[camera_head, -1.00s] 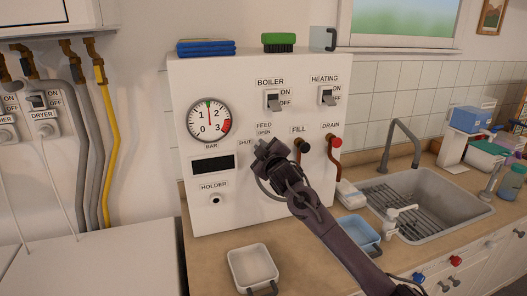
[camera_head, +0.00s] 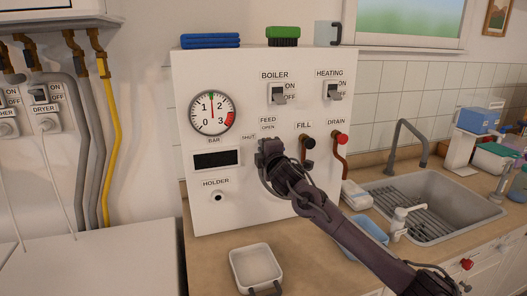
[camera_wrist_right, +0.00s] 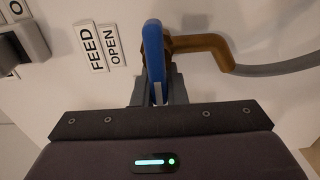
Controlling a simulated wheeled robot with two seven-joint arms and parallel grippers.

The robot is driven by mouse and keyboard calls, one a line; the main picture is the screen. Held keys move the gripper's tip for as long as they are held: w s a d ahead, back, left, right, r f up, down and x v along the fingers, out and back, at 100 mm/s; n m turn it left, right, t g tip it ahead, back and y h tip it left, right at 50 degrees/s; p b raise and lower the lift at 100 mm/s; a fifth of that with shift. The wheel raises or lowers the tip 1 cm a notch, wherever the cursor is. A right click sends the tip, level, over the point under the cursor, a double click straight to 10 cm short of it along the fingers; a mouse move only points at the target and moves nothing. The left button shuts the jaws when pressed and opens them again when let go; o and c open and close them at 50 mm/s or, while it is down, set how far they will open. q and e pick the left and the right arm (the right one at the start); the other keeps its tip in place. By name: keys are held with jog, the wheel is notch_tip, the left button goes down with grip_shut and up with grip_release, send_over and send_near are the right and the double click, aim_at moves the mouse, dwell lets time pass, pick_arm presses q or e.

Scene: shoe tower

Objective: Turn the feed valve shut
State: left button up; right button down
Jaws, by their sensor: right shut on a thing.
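The feed valve's blue handle (camera_wrist_right: 153,50) shows in the right wrist view, with a brown pipe fitting (camera_wrist_right: 200,44) beside it. My right gripper (camera_head: 266,150) is at the valve, just below the FEED and OPEN labels (camera_head: 268,123) on the white panel (camera_head: 215,85). Its fingers (camera_wrist_right: 153,92) are shut on the blue handle, one on each side. In the head view the gripper hides the handle, so its angle on the panel is hard to tell. The SHUT label (camera_head: 249,137) is left of the gripper. My left gripper is not in view.
The black FILL valve (camera_head: 309,143) and red DRAIN valve (camera_head: 341,138) sit close to the right of the gripper. BOILER (camera_head: 278,93) and HEATING (camera_head: 333,89) switches are above. A white tray (camera_head: 255,265) stands on the counter below. The sink (camera_head: 430,205) is at right.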

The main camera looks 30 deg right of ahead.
jog(key=shift+f, duration=0.1)
dwell(0.4)
jog(key=c, duration=1.5)
grip_release()
jog(key=shift+a, duration=0.1)
jog(key=shift+o, duration=0.2)
jog(key=shift+s+a+f+b, duration=0.1)
jog(key=shift+s+b, duration=0.3)
jog(key=shift+s, duration=0.2)
jog(key=b+v, duration=0.2)
jog(key=v, duration=0.4)
jog(key=shift+s, duration=0.3)
